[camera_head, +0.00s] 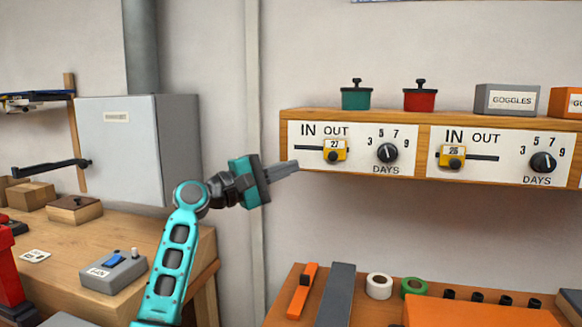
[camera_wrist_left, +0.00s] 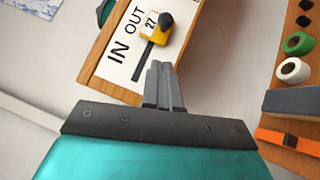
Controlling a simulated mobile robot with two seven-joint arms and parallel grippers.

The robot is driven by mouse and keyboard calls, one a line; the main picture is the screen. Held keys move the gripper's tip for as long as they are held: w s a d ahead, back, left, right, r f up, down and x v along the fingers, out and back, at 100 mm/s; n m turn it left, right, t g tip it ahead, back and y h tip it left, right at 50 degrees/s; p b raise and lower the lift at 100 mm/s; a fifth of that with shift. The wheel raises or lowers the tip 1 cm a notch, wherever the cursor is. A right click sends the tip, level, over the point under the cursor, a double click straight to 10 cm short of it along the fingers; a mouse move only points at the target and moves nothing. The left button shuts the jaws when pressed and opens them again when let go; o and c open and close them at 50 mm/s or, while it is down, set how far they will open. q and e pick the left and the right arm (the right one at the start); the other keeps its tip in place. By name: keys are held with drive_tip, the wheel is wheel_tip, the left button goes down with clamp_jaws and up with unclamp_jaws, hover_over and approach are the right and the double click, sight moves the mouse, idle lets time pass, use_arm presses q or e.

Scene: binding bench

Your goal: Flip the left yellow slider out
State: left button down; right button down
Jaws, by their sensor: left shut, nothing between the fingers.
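The left yellow slider (camera_head: 335,151), marked 27 with a dark knob, sits at the right part of its slot, under OUT, on the left white panel (camera_head: 363,162). It also shows in the left wrist view (camera_wrist_left: 155,28), with bare slot toward the IN side. My left gripper (camera_head: 295,166) is shut and empty. Its fingertips are at the panel's left edge, near the slot's IN end and apart from the slider. In the left wrist view, the gripper (camera_wrist_left: 160,66) hides part of the panel's edge. My right gripper is not in view.
A second yellow slider (camera_head: 453,157), marked 26, sits under IN on the right panel. Dials (camera_head: 387,152) stand right of each slot. Pots and a goggles box (camera_head: 507,99) stand on the wooden shelf box (camera_head: 288,128). Tape rolls (camera_head: 379,286) lie on the bench below.

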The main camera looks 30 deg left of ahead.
use_arm(q)
drive_tip(key=b+v, duration=0.1)
drive_tip(key=v, duration=0.6)
drive_tip(key=shift+s, duration=0.4)
drive_tip(key=shift+f, duration=0.1)
